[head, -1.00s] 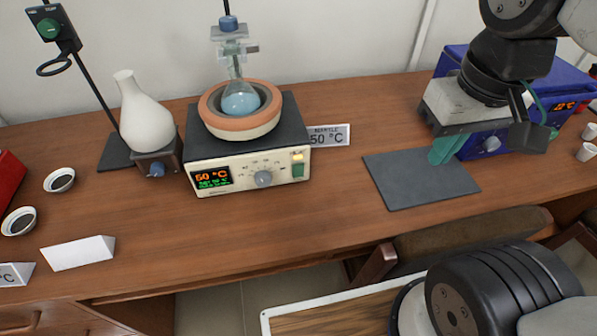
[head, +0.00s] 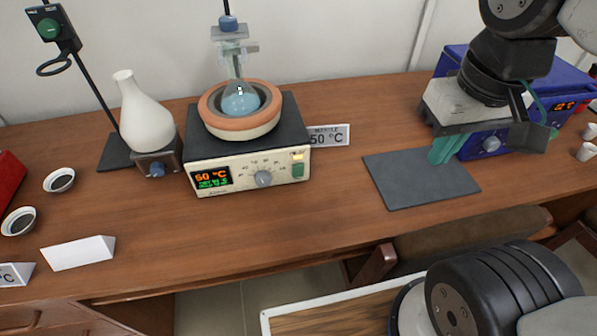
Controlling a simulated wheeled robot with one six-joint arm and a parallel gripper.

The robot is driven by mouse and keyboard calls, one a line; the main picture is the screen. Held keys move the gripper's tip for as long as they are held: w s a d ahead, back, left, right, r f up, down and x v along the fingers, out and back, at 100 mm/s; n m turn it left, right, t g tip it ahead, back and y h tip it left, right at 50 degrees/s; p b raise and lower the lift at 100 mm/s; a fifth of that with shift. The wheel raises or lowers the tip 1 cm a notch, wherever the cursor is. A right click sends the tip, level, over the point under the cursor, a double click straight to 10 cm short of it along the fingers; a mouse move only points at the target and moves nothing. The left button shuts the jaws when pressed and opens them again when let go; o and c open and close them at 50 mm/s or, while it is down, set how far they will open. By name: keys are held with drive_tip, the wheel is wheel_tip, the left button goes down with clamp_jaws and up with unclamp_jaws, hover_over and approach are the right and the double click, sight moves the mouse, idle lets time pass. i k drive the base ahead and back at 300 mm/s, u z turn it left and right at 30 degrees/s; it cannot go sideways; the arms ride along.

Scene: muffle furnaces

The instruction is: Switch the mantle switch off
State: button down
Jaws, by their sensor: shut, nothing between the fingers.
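The heating mantle (head: 200,155) stands on the table at centre left, a cream box with a dark top and a terracotta ring (head: 212,118). A round flask (head: 240,100) with pale blue liquid sits in the ring. The front has a lit display (head: 211,178) reading 50 °C, a grey dial (head: 263,179), and a green mantle switch (head: 298,171) under a glowing lamp (head: 298,156). My gripper (head: 440,155) is at the right, in front of the blue furnace and well apart from the mantle. Its green fingers are shut and empty.
A card (head: 329,136) reading 50 °C stands right of the mantle. A grey mat (head: 422,180) lies below my gripper. A blue furnace (head: 573,85) with a lit display stands behind it. A white vase-shaped vessel (head: 144,115) stands left of the mantle.

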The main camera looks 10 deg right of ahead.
sight(297, 170)
drive_tip(key=z, duration=0.8)
drive_tip(key=k, duration=1.3)
drive_tip(key=u, duration=0.3)
drive_tip(key=i, duration=0.5)
drive_tip(key=z, duration=0.05)
